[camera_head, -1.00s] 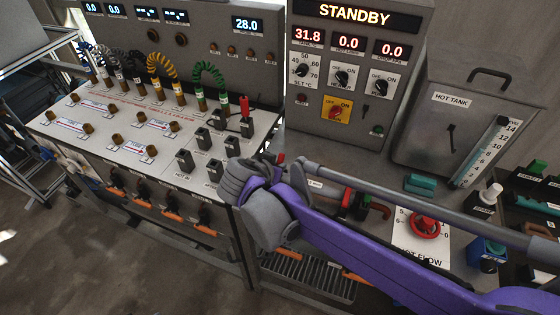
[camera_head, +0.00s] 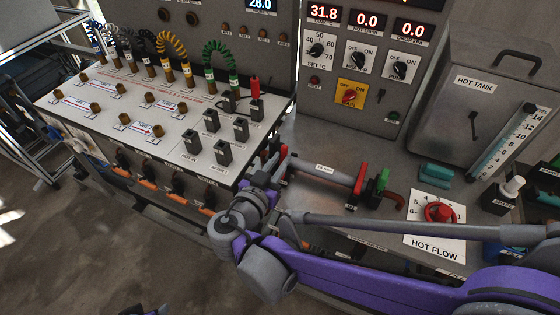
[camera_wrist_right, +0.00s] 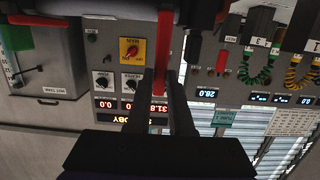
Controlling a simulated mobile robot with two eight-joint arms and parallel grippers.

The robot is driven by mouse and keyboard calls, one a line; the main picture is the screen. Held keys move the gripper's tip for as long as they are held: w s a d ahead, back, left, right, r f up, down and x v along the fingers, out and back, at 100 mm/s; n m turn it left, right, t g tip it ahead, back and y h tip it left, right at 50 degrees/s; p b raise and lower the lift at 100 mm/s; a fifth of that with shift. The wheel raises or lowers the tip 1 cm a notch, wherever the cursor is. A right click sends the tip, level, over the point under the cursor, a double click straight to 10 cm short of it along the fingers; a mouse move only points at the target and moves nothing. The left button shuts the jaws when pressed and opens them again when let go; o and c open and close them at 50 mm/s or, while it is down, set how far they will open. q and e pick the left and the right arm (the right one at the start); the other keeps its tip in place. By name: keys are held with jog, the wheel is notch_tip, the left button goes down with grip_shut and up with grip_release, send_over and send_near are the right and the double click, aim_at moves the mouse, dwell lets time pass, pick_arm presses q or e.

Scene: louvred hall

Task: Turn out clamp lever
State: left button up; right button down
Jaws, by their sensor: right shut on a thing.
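The clamp lever is a red bar (camera_wrist_right: 161,55), seen between the two dark fingers of my right gripper (camera_wrist_right: 162,90) in the right wrist view. The gripper is shut on it. In the head view my right gripper (camera_head: 272,163) is at the left end of a grey pipe (camera_head: 325,173) labelled 15 mm, by the front right corner of the panel bench. Red shows there, but the fingers and wrist hide most of the lever.
A red lever (camera_head: 360,179) and a green lever (camera_head: 382,181) stand at the pipe's right end. Beyond are the red hot flow knob (camera_head: 440,212) and the hot tank (camera_head: 480,110). The panel bench (camera_head: 175,110) with sockets and coiled cables is left. My purple forearm crosses the front.

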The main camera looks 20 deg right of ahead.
dwell(0.3)
jog(key=c, duration=0.8)
grip_release()
jog(key=v, duration=1)
jog(key=shift+s+a, duration=0.25)
jog(key=shift+a, duration=0.05)
